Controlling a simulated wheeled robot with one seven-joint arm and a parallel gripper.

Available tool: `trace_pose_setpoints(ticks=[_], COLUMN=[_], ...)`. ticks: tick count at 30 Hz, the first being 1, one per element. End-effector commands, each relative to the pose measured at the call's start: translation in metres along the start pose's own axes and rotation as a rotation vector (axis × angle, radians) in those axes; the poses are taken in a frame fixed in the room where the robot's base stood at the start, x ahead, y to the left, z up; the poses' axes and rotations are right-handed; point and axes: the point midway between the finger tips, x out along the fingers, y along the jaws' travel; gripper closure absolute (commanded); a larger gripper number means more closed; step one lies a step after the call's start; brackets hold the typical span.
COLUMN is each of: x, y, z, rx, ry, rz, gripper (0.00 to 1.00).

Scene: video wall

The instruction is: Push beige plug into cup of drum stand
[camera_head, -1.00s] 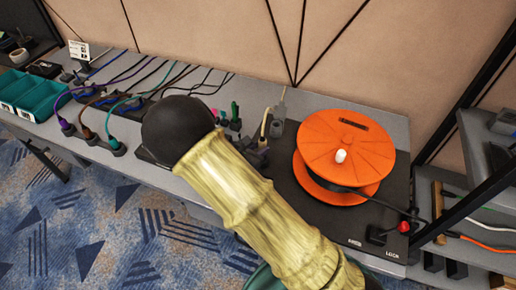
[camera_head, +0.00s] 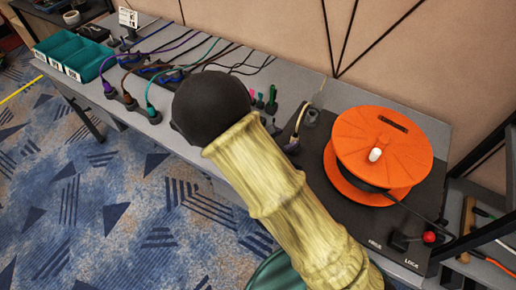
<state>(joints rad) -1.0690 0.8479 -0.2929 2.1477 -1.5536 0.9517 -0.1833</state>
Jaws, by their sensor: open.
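The drum stand is a black base (camera_head: 335,205) bearing an orange cable drum (camera_head: 390,143) with a white knob. A beige lead runs down at the stand's left back corner to what looks like the beige plug (camera_head: 293,146). The plug's lower end is by dark parts, and I cannot tell whether it sits in a cup. A grey cup-like piece (camera_head: 312,117) stands just behind it. My pale yellow arm with its black rounded joint crosses the middle of the view, left of the stand. My gripper does not show.
Teal bins (camera_head: 75,55) stand at the left of the grey bench. Purple, brown and green leads run to a row of sockets (camera_head: 130,100). A red knob (camera_head: 429,237) is at the stand's front right. A shelf rack (camera_head: 490,215) stands at the right. Carpet in front is clear.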

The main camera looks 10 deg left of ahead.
Motion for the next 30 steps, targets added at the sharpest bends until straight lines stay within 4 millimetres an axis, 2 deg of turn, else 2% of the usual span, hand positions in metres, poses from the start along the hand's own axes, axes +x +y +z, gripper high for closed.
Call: trace_pose_setpoints(ticks=[6,18,23,30], x=[-0.047,-0.120,-0.132,-0.133], y=[0.001,0.001,0.000,0.000], z=[0.001,0.001,0.001,0.001], rx=[0.000,0.002,0.002,0.002], ry=[0.000,-0.002,-0.003,-0.003], rz=[0.007,0.004,0.002,0.001], gripper=[0.50,0.50,0.50,0.50])
